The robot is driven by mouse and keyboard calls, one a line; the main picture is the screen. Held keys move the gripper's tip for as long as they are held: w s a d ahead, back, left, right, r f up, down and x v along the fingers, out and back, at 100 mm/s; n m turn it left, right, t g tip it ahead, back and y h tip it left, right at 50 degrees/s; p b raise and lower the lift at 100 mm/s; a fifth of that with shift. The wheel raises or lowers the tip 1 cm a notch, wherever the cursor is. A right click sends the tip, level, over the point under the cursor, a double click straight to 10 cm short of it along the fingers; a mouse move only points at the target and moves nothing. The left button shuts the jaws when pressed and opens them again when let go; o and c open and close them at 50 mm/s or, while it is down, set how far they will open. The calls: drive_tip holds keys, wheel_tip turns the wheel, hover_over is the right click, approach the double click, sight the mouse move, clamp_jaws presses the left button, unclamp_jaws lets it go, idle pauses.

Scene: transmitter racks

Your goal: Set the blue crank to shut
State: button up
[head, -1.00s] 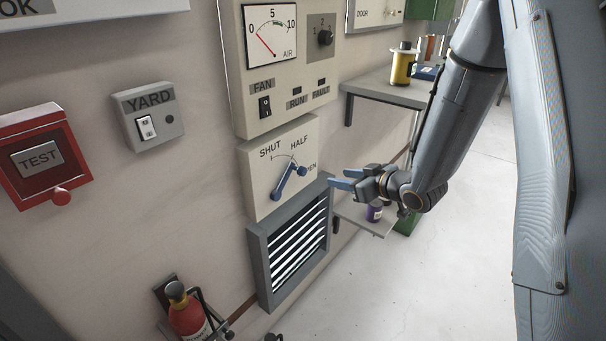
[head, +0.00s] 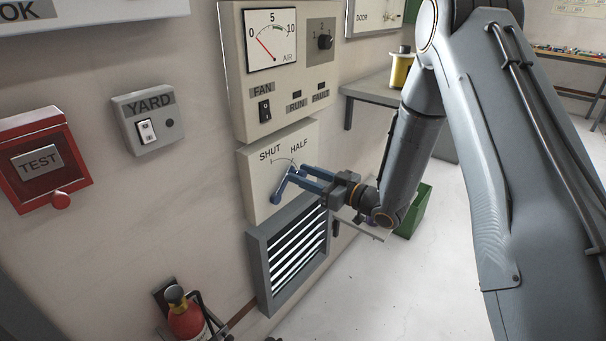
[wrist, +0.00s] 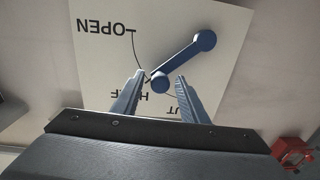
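The blue crank (head: 277,193) is on a pale panel (head: 258,178) marked SHUT, HALF and OPEN. Its arm slants up and right from the pivot, pointing near HALF. In the head view my gripper (head: 295,175) is at the crank's knob end, and its fingers hide part of the crank and the OPEN mark. In the wrist view, where the panel is upside down, the crank (wrist: 185,58) runs from its pivot at upper right to its knob between my two fingers. The fingers are apart, with a gap showing on each side of the knob.
A grey louvred vent (head: 258,268) sits just below the crank panel. The fan panel (head: 240,75) with a gauge is above. A shelf (head: 372,88) juts out at the right, and a red extinguisher (head: 186,318) stands at lower left.

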drive_tip(key=shift+w+a, duration=0.2)
drive_tip(key=shift+a, duration=0.1)
drive_tip(key=shift+d, duration=0.1)
clamp_jaws()
drive_tip(key=shift+s+a, duration=0.15)
drive_tip(key=shift+a, duration=0.05)
